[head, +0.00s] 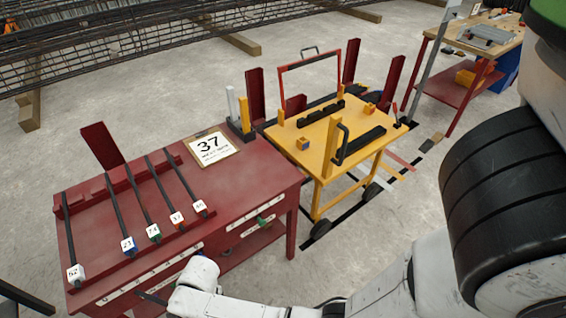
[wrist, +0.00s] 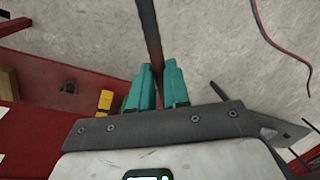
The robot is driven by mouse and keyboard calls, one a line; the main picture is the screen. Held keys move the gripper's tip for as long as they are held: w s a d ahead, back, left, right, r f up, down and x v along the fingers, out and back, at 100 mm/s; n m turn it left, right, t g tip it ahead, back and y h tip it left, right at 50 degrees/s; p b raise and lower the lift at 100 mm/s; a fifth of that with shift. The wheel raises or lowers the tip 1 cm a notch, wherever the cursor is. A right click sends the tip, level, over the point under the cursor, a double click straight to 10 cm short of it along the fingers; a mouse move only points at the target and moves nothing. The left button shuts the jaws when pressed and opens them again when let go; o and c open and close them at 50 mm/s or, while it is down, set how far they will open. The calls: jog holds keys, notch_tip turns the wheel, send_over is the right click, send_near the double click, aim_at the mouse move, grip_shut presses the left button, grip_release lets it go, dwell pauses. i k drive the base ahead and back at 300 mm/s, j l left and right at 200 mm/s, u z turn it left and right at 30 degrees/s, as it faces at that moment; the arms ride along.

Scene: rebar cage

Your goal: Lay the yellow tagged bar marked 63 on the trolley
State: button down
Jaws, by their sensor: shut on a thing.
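My gripper (wrist: 156,78) has teal fingers shut on a dark, brownish bar (wrist: 149,28) in the wrist view. The bar runs up and out of the picture. Its tag is not visible, so I cannot read a number or a tag colour on it. In the head view my forearm is low, in front of the red table, and the fingers cannot be made out. The yellow trolley (head: 312,150) stands right of the red table, with black notched rests and small blocks on its top. No bar with a yellow tag marked 63 shows in the head view.
The red table (head: 250,175) carries several dark bars with numbered tags (head: 128,244) and a clipboard (head: 211,147) marked 37. Upright red posts (head: 392,85) stand around the trolley. A rebar cage (head: 120,45) lies behind. A workbench (head: 485,40) is at the back right.

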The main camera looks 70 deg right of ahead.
aim_at(323, 133)
jog(key=k+l+z, duration=0.15)
jog(key=k+l, duration=0.15)
jog(key=k+l+z, duration=0.1)
jog(key=k+l, duration=0.15)
jog(key=l, duration=0.15)
jog(key=k+l+z, duration=0.15)
jog(key=l, duration=0.25)
jog(key=k+l+z, duration=0.1)
jog(key=k+l, duration=0.35)
jog(key=l, duration=0.25)
jog(key=k+l+z, duration=0.1)
jog(key=l, duration=0.6)
jog(key=i+l+u, duration=0.15)
jog(key=l, duration=0.2)
jog(key=i+l+u, duration=0.1)
jog(key=l, duration=0.25)
jog(key=i+l+u, duration=0.15)
jog(key=i+l, duration=0.15)
jog(key=i+l+u, duration=0.1)
jog(key=i, duration=0.4)
jog(key=l, duration=0.1)
